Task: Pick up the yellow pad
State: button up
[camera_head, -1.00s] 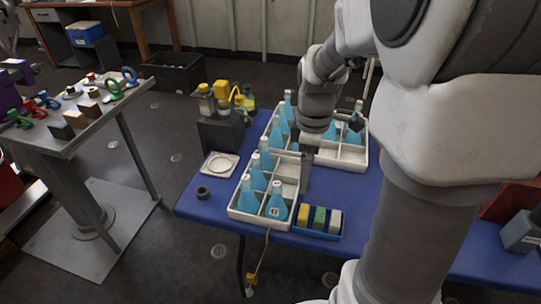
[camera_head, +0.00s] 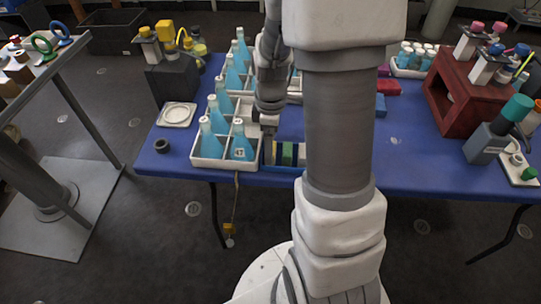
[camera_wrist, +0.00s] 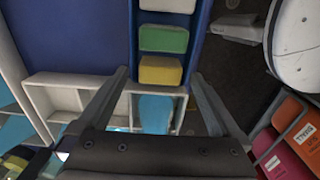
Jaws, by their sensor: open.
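The yellow pad (camera_wrist: 160,70) lies at the near end of a row in a narrow blue tray (camera_wrist: 201,40), beside a green pad (camera_wrist: 163,39) and a whitish pad (camera_wrist: 168,5). My gripper (camera_wrist: 160,76) is open and empty, its fingers apart on either side of the yellow pad in the wrist view. I cannot tell how far above the pad the fingertips are. In the head view, my gripper (camera_head: 268,148) is over the tray's left end and my arm hides the tray's right part. The yellow pad is mostly hidden there; the green pad (camera_head: 287,154) shows.
A white divided crate (camera_head: 208,163) with blue bottles stands close left of the tray. A square white dish (camera_head: 177,115) and a dark ring (camera_head: 161,145) lie farther left on the blue table. A red rack (camera_head: 455,110) stands at the right. Clear blue tabletop (camera_head: 420,160) lies between.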

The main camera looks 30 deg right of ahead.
jog(key=shift+f, duration=0.6)
jog(key=shift+r, duration=0.1)
jog(key=c, duration=1.5)
jog(key=shift+r, duration=0.5)
notch_tip(320, 180, up, 4)
jog(key=shift+f+p, duration=0.1)
jog(key=shift+p, duration=0.9)
jog(key=s+d+r, duration=0.2)
jog(key=s, duration=0.1)
jog(key=s+d+r+p, duration=0.1)
jog(key=s+d+r, duration=0.1)
jog(key=d, duration=0.1)
jog(key=s+d+r+p, duration=0.1)
jog(key=s+d+r, duration=0.1)
jog(key=s+d, duration=0.1)
jog(key=shift+s+r, duration=0.1)
jog(key=shift+s, duration=0.2)
